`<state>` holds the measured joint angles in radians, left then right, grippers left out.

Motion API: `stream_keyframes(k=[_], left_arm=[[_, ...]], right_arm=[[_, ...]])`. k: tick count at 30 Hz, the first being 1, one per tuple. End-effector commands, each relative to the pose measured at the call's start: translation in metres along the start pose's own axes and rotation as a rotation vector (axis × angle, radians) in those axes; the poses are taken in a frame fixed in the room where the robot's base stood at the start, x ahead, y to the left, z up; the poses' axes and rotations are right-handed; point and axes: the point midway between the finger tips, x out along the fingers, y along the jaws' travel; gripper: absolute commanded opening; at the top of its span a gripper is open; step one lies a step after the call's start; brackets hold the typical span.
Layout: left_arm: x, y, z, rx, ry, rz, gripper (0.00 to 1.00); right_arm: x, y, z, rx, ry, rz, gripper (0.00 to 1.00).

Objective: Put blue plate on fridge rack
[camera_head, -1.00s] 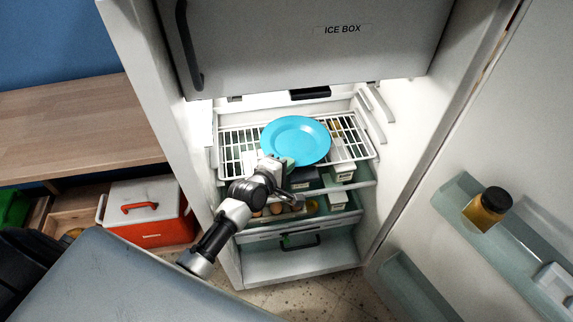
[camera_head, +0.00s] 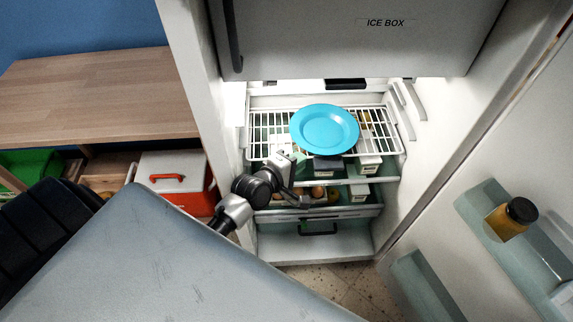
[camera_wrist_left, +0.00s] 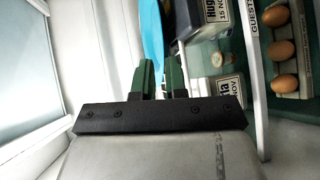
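The blue plate (camera_head: 325,128) lies face up on the white wire fridge rack (camera_head: 270,150), near its middle, inside the open fridge. My left gripper (camera_head: 292,156) is just in front and to the left of the plate's near edge. In the left wrist view, its two green fingers (camera_wrist_left: 159,76) stand apart with a gap between them. The plate (camera_wrist_left: 152,35) shows there edge-on, just beyond the fingertips, and nothing is clearly held. My right gripper is not in view.
Cartons (camera_head: 369,164) and eggs (camera_head: 318,191) sit on the shelf below the rack. The ice box door (camera_head: 365,45) hangs above. The open fridge door at the right holds a jar (camera_head: 511,218). A red cooler (camera_head: 180,190) stands left of the fridge.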

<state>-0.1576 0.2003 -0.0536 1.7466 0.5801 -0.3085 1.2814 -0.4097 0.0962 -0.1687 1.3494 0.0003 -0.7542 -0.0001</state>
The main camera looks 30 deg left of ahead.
Motion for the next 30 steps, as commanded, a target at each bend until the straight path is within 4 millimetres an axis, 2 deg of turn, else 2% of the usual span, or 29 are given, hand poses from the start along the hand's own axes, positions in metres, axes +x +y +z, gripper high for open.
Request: stream_keyframes(k=[3,9,16,19,20,23,26,27,30], left_arm=[[-0.025,0.001,0.0,0.0,0.0,-0.002,0.13],[-0.047,0.0,0.0,-0.001,0.0,-0.001,0.13],[-0.051,-0.002,0.0,0.006,0.0,-0.005,0.13],[-0.05,-0.021,0.0,0.069,0.003,-0.054,0.13],[-0.05,-0.031,0.0,0.102,0.003,-0.08,0.13],[-0.053,-0.087,0.003,0.296,-0.015,-0.228,0.13],[-0.068,-0.167,0.009,0.588,-0.095,-0.441,0.13],[-0.079,-0.2,0.012,0.712,-0.151,-0.529,0.13],[-0.113,-0.274,0.022,1.007,-0.334,-0.722,0.13]], right_arm=[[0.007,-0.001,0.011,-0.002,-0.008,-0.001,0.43],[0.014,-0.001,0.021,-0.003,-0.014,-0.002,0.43],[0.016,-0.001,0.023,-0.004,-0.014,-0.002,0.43],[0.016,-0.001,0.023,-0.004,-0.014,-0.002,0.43],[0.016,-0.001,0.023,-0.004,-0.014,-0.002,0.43],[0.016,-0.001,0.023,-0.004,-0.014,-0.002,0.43],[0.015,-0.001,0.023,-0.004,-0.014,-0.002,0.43],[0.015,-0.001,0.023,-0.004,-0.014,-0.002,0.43],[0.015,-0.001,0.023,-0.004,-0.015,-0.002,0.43]])
